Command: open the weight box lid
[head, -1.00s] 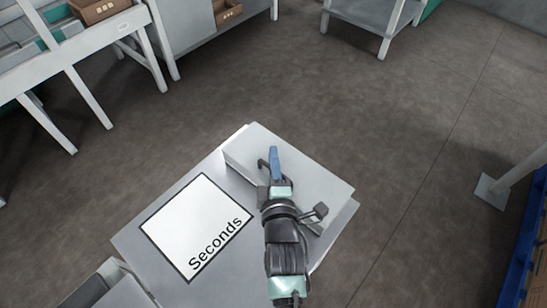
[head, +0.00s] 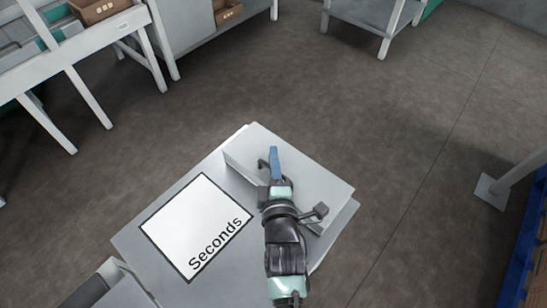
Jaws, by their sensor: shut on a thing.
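The weight box (head: 315,174) is a pale grey box near the right end of a light grey table (head: 150,238). Its lid top looks flat, and I cannot tell whether the lid is raised at all. My gripper (head: 271,166) is over the left part of the box, with a blue piece (head: 274,160) at its fingers. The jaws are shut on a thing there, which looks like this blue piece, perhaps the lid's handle. My wrist and arm hide the near side of the box.
A white mat marked "Seconds" (head: 190,215) lies on the table left of the box. White benches with brown cartons (head: 93,10) stand at the back left. A white post foot (head: 490,191) and blue edge are at the right. The floor between is clear.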

